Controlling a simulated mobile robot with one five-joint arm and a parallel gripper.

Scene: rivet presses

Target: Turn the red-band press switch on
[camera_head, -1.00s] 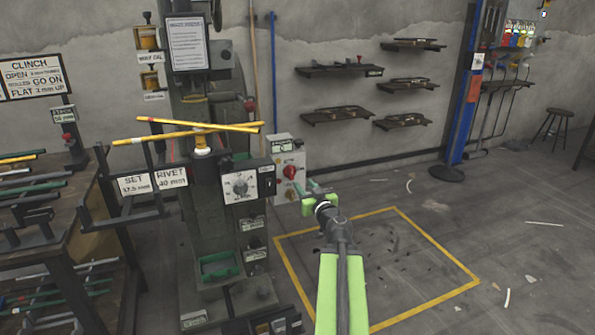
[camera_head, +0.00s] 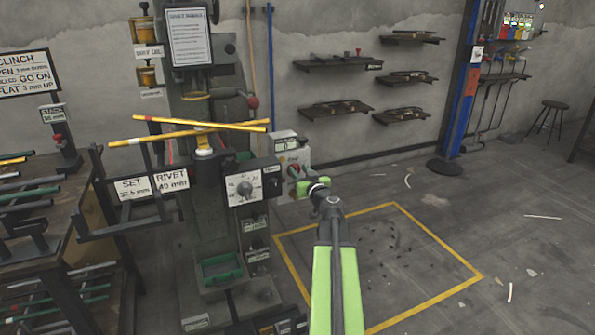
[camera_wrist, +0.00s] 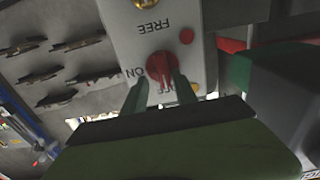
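A grey switch box (camera_head: 292,152) is fixed to the right side of the press (camera_head: 215,205). Its red rotary knob (camera_wrist: 160,68) is near the centre of the wrist view, where the lettering is upside down and reads FREE and ON; another label is partly covered. The knob also shows small in the head view (camera_head: 293,170). My gripper (camera_head: 303,184) is close in front of the box. In the wrist view its two green fingers (camera_wrist: 161,83) are apart, with their tips at either side of the knob's near edge. Whether they touch it is unclear.
A small red button (camera_wrist: 187,36) is beside the knob. The yellow-outlined floor (camera_head: 385,260) at right is clear except for small debris.

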